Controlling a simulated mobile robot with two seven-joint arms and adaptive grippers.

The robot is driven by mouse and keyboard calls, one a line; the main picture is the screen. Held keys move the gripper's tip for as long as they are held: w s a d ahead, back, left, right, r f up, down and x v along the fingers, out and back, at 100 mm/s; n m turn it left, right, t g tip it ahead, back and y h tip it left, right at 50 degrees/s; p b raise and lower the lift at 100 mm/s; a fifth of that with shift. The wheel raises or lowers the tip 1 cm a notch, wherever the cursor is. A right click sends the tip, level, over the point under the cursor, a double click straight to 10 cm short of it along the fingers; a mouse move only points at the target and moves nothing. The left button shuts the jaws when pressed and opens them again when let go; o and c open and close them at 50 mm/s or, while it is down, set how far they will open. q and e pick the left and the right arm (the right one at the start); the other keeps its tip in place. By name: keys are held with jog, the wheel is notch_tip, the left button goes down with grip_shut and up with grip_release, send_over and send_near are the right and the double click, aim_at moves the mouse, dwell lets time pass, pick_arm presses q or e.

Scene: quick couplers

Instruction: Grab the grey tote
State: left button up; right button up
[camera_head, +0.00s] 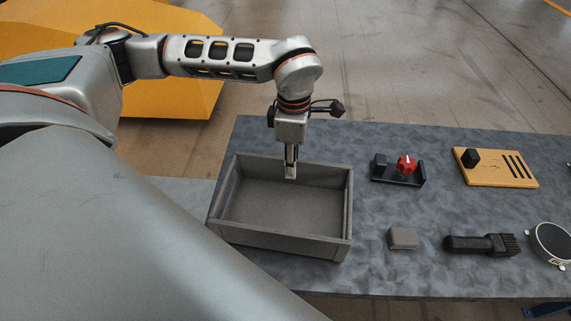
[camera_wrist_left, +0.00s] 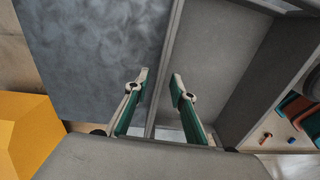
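The grey tote (camera_head: 285,248) is an open, empty, rectangular box at the left part of the table. My left gripper (camera_head: 291,174) points down at the tote's far wall, right of that wall's middle. In the left wrist view, its two fingers (camera_wrist_left: 161,82) are apart, with the rim of the tote wall (camera_wrist_left: 170,45) running between them. One finger is over the inside of the tote and the other over the table side. Neither finger visibly presses on the wall. My right gripper is in neither view.
The blue-grey table (camera_head: 372,272) holds a black fixture with a red knob (camera_head: 406,165), a yellow slotted board (camera_head: 510,170), a grey block (camera_head: 402,238), a black brush (camera_head: 480,244) and a round gauge-like thing (camera_head: 550,242) right of the tote. A yellow object (camera_head: 175,95) stands behind on the floor.

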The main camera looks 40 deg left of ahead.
pick_arm(q)
grip_shut()
jog(key=shift+r, duration=0.1)
